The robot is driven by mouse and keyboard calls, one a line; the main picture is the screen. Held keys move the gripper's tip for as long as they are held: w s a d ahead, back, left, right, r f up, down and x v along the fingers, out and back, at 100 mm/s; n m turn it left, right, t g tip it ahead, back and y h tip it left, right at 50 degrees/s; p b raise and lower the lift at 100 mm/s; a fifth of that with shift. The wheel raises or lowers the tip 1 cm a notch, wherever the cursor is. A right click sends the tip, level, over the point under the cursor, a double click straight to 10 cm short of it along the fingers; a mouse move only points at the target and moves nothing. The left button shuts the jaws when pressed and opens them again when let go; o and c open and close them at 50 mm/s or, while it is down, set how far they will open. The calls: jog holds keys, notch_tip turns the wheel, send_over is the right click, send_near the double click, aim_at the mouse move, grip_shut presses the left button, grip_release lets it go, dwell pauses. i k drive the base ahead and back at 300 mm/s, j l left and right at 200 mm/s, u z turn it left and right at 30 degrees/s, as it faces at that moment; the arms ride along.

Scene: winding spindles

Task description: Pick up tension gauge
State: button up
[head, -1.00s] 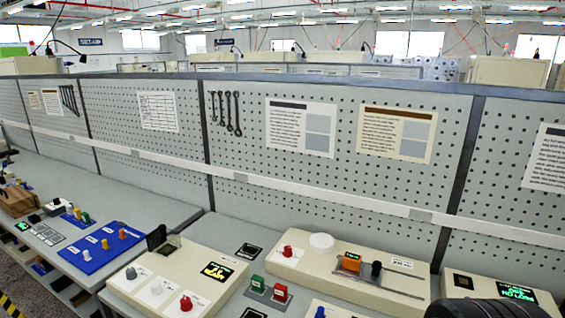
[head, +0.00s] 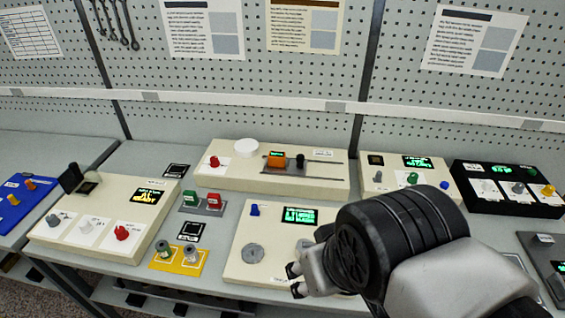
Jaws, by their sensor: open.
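I cannot tell for certain which item is the tension gauge. An orange block (head: 277,158) with a small green display sits on a long cream unit (head: 215,178) at the back of the bench, beside a black knob (head: 300,161) on a slotted rail. My gripper (head: 294,280) is at lower centre, open and empty, over the right part of a cream panel (head: 237,268) with a green screen (head: 299,216) and round grey discs. It is in front of and below the orange block, well apart from it. My arm hides the right part of that panel.
A cream control box (head: 75,235) is at left. A black box (head: 490,203) stands at right. A pegboard wall (head: 230,75) closes off the back.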

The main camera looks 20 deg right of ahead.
aim_at(275, 159)
jog(key=i+j+z, duration=0.45)
jog(key=j+z, duration=0.15)
jog(key=i+j+z, duration=0.25)
jog(key=j, duration=0.25)
jog(key=k, duration=0.1)
